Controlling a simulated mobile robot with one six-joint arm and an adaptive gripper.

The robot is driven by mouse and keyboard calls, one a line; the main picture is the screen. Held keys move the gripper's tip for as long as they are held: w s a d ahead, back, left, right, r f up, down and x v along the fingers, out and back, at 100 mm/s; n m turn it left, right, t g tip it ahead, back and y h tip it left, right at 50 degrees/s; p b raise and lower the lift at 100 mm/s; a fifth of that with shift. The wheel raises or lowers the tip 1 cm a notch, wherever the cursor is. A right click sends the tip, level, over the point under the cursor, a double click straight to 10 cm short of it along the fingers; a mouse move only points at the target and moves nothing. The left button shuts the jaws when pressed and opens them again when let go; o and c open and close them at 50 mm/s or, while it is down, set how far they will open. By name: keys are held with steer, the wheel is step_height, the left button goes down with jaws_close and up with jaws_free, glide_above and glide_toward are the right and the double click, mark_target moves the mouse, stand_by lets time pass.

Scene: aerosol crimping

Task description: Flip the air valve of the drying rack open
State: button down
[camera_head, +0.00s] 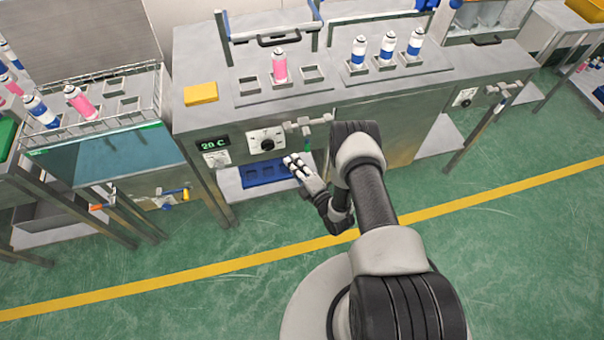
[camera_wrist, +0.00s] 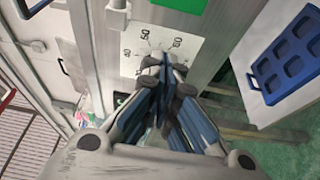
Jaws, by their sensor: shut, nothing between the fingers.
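My gripper (camera_head: 290,160) is shut and empty, just in front of the middle bench. In the wrist view its fingertips (camera_wrist: 166,72) meet in front of a white dial plate (camera_wrist: 155,45) with numbers; I cannot tell whether they touch it. The head view shows the dial (camera_head: 266,143) left of a grey pipe fitting with a lever (camera_head: 306,125). The left station with a wire rack (camera_head: 100,92) has a yellow-handled valve (camera_head: 184,194) low on its front. Which fitting is the drying rack's air valve is not clear.
A 20 C display (camera_head: 212,144) is left of the dial. A blue tray (camera_head: 264,172) lies on the shelf below, also in the wrist view (camera_wrist: 286,55). Pink and blue-white cans stand on the bench (camera_head: 430,80). A yellow block (camera_head: 201,93) sits there too. The green floor in front is clear.

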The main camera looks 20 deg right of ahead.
mark_target(306, 140)
steer(key=w+d+b, duration=0.1)
steer(key=w+d, duration=0.1)
steer(key=d, duration=0.1)
steer(key=shift+w+d, duration=0.1)
steer(key=shift+w, duration=0.1)
stand_by(0.3)
steer(key=shift+d+f+n+g, duration=0.15)
steer(key=shift+d+n+g, duration=0.25)
steer(key=shift+n, duration=0.3)
